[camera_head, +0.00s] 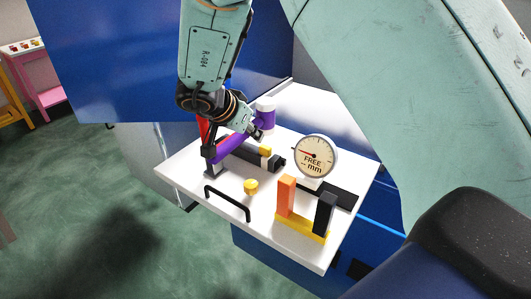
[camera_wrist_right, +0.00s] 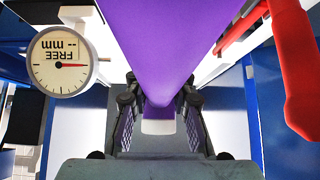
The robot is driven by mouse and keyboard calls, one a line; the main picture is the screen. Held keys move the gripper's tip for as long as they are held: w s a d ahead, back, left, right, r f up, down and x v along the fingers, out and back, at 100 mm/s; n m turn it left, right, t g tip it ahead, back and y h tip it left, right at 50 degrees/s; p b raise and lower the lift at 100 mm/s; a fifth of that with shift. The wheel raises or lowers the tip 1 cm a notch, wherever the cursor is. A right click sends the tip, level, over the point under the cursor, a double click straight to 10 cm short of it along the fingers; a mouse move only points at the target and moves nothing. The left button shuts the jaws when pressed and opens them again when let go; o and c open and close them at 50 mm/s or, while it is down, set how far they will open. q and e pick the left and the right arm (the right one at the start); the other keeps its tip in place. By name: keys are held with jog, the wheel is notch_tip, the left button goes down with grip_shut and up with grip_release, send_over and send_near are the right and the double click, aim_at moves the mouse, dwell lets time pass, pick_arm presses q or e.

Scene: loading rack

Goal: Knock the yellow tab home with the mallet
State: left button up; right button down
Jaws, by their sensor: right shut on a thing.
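My right gripper (camera_head: 249,131), coming down from the top in the head view, is shut on the purple mallet (camera_head: 231,148). A purple end with a white cap (camera_head: 265,103) stands up just past the fingers. In the right wrist view the mallet (camera_wrist_right: 150,50) runs between the two fingers (camera_wrist_right: 158,100), with a white end below. A small yellow tab (camera_head: 265,150) shows by a dark block on the white tabletop, just below and right of the gripper. The mallet and arm partly hide that area; I cannot tell how far the tab sticks out. My left gripper is not in view.
A round gauge reading FREE -- mm (camera_head: 317,155) stands right of the tab. A yellow knob (camera_head: 251,186), a black handle (camera_head: 227,203) and a yellow base with orange and black posts (camera_head: 302,229) are nearer. A red part (camera_wrist_right: 292,70) is close on the right in the wrist view.

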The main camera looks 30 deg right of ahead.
notch_tip(320, 180, down, 6)
jog(key=shift+r+b, duration=0.1)
jog(key=shift+b, duration=0.85)
jog(key=shift+w+r+p, duration=0.1)
jog(key=shift+r+p, duration=0.9)
jog(key=shift+r, duration=1.95)
